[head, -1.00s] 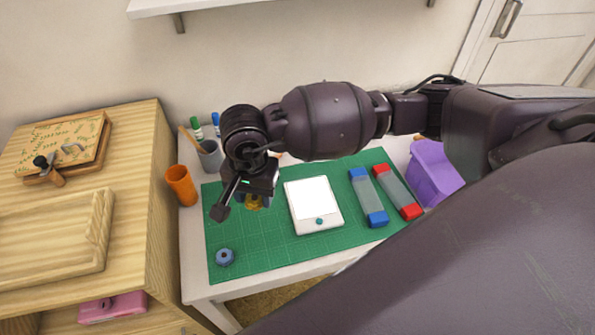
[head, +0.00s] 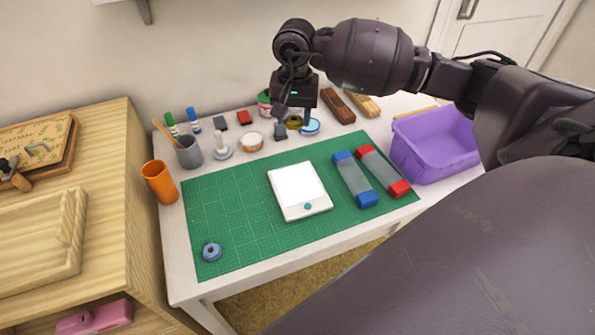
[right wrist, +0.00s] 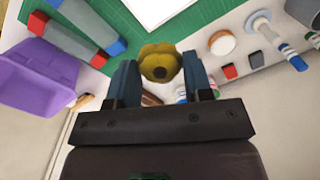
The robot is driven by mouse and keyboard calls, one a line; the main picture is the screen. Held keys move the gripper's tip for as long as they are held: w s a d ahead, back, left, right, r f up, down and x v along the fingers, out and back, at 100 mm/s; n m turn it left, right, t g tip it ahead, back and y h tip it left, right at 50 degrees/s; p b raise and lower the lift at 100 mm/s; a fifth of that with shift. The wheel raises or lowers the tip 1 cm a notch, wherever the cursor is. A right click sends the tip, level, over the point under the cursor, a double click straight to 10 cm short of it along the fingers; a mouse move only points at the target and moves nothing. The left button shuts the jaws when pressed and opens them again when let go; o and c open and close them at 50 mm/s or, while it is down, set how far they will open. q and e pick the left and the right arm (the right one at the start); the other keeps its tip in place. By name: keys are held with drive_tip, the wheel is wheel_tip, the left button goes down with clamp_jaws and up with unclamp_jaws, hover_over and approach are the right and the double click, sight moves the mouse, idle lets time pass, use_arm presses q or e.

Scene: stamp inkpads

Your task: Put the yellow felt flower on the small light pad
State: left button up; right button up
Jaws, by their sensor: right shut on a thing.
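The yellow felt flower (head: 293,122) is in my right gripper (head: 294,113), beyond the back edge of the mat in the head view. The right wrist view shows the flower (right wrist: 160,64) between the two fingertips of this gripper (right wrist: 160,76), which is shut on it. The small light pad (head: 297,188), white with a teal button, lies flat on the mat, nearer than the gripper and apart from it. The pad's edge also shows at the top of the right wrist view (right wrist: 158,10). My left gripper is not in view.
A purple bin (head: 435,148) stands right. Cups, stamps and small blocks line the back. The mat's left half is mostly clear.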

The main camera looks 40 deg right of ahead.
hover_over(295, 179)
wheel_tip(295, 179, down, 14)
drive_tip(key=shift+r+b, duration=0.1)
drive_tip(key=shift+b, duration=0.3)
drive_tip(key=shift+f, duration=0.45)
wheel_tip(295, 179, down, 4)
drive_tip(key=shift+r, duration=0.15)
drive_tip(key=shift+f, duration=0.3)
